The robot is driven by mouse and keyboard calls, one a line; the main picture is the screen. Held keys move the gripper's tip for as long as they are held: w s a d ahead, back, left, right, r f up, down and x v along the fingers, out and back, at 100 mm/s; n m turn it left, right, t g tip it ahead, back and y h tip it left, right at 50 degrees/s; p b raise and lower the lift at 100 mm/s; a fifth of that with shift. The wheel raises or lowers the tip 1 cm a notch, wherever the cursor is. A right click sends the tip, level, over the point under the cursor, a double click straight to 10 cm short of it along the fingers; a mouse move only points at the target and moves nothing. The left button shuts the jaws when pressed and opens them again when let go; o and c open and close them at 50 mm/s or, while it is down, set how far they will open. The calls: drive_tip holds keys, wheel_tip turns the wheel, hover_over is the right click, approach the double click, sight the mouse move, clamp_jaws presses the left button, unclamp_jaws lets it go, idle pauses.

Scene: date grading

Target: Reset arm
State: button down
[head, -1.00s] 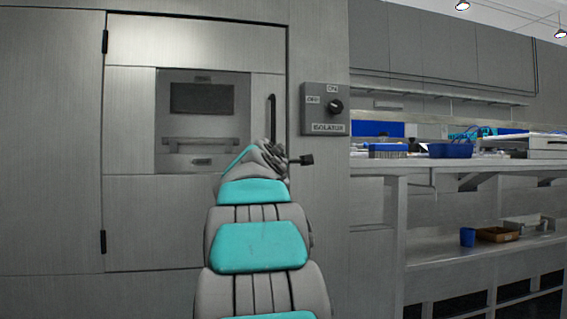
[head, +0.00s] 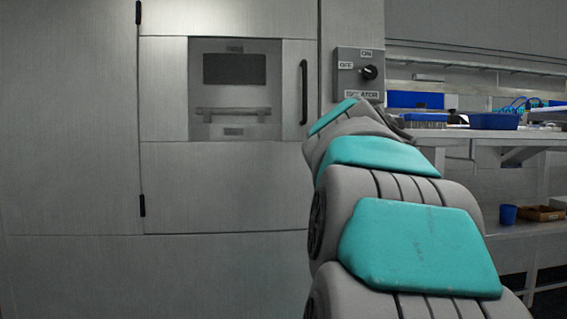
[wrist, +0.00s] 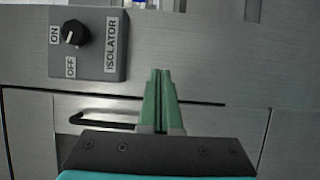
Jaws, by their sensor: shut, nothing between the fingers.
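My gripper (wrist: 159,75) shows in the wrist view with its two green fingers together and nothing between them. It points toward the grey cabinet front. In the head view my grey and teal arm hides the gripper. The isolator box (head: 361,75), with a black knob (head: 369,72) and ON and OFF labels, is on the panel beyond the arm. In the wrist view the isolator box (wrist: 89,60) appears turned sideways, left of the fingers and apart from them. Its knob (wrist: 74,34) points toward a spot between the ON and OFF labels.
A cabinet door (head: 225,185) with a dark window (head: 234,69) and a black handle (head: 304,92) is shut, left of my arm. At the right is a bench with a blue tray (head: 494,121); a blue cup (head: 508,214) stands on the shelf below.

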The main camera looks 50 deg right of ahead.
drive_tip(key=w+a+f+m+y, duration=0.1)
drive_tip(key=w+a+f+y, duration=0.2)
drive_tip(key=a+f, duration=0.6)
drive_tip(key=w+a+f+m+g+y, duration=0.1)
drive_tip(key=w+a+f+y, duration=0.25)
drive_tip(key=a+f, duration=0.6)
drive_tip(key=w+a+f+y, duration=0.3)
drive_tip(key=a+f, duration=0.2)
drive_tip(key=f, duration=0.8)
drive_tip(key=s+a+f+m+g+y, duration=0.1)
drive_tip(key=s+a+f+g+y, duration=0.1)
drive_tip(key=s+a+f, duration=0.4)
drive_tip(key=s+a+f+m+g+y, duration=0.1)
drive_tip(key=s+a+f+g+y, duration=0.15)
drive_tip(key=a+f, duration=0.65)
drive_tip(key=s+a+f+m+g+y, duration=0.1)
drive_tip(key=s+a+f+g+y, duration=0.1)
drive_tip(key=s+a+f+g, duration=0.2)
drive_tip(key=s+a+f, duration=0.3)
drive_tip(key=s+a, duration=0.5)
drive_tip(key=s, duration=0.2)
drive_tip(key=shift+s+f, duration=0.15)
drive_tip(key=shift+s, duration=0.25)
drive_tip(key=shift+d, duration=0.1)
